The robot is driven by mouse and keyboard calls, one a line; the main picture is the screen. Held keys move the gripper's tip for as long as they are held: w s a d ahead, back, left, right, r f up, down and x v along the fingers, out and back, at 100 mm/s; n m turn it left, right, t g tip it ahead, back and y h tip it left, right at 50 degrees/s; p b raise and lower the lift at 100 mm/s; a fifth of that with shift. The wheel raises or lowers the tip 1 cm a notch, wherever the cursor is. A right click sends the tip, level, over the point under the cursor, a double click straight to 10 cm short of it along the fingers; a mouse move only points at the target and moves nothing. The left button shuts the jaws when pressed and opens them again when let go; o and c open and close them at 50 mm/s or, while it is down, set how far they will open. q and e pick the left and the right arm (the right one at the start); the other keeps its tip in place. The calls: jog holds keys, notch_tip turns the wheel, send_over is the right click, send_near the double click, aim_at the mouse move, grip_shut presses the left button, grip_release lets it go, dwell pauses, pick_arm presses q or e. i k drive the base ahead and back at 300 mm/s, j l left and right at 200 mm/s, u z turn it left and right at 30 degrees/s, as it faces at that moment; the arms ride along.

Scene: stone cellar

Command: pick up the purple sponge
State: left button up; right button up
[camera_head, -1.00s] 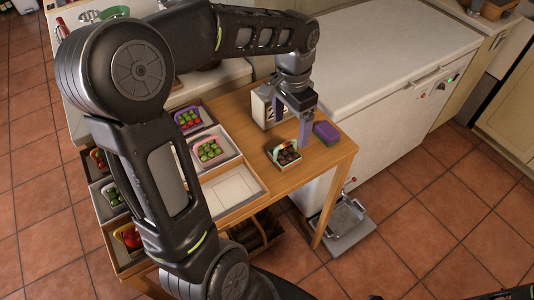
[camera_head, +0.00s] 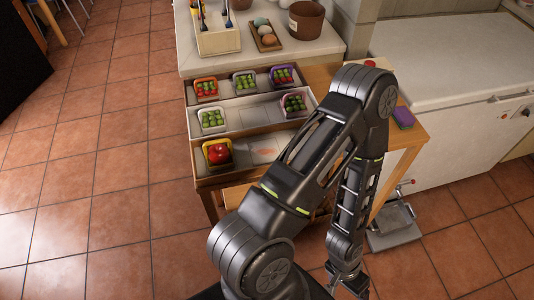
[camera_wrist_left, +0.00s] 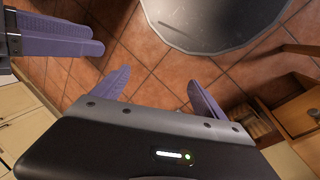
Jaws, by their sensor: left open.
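The purple sponge (camera_head: 403,117) lies on the right end of the wooden table (camera_head: 413,134), just right of my left arm's elbow. My left gripper (camera_head: 350,287) hangs low at the bottom edge of the head view, well away from the sponge and below the tabletop. In the left wrist view my left gripper (camera_wrist_left: 157,80) is open, with only floor tiles between its purple fingers. What looks like my right gripper (camera_wrist_left: 90,38) reaches in at the upper left of that view; its finger gap is unclear. The sponge does not show there.
Trays with punnets of red and green produce (camera_head: 212,120) fill the table's left side. A white chest freezer (camera_head: 440,60) stands behind the sponge. A grey metal device (camera_head: 393,222) sits on the floor by the table. Open tiled floor lies left and right.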

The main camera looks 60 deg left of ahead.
aim_at(402, 116)
jog(key=i+l+u, duration=0.1)
jog(key=u, duration=1.8)
jog(key=i, duration=0.45)
jog(key=k+l, duration=0.15)
jog(key=l+u, duration=0.05)
